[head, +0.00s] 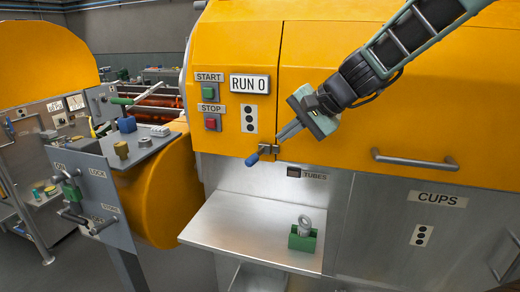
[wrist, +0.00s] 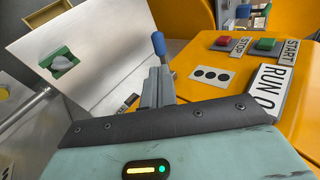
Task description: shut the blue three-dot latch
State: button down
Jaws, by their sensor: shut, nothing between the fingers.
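The blue-handled latch (head: 252,160) sits at the lower edge of the orange cover, below a white plate with three black dots (head: 249,119). Its blue grip points down and left from a metal bracket (head: 268,149). In the wrist view the blue grip (wrist: 158,43) shows just beyond my fingertips, and the three-dot plate (wrist: 211,75) lies to the right. My gripper (head: 280,138) is shut and empty, its fingertips close to the bracket. I cannot tell whether they touch the latch. The fingers (wrist: 157,78) hide part of the lever in the wrist view.
The green START button (head: 208,93) and red STOP button (head: 211,124) are left of the plate. A steel shelf (head: 225,230) below holds a green block with a grey ring (head: 303,236). A bar handle (head: 415,161) is at right; a lever panel (head: 90,195) at left.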

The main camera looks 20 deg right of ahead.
aim_at(254, 158)
jog(key=p+x, duration=0.1)
jog(key=x, duration=0.8)
jog(key=shift+a, duration=0.1)
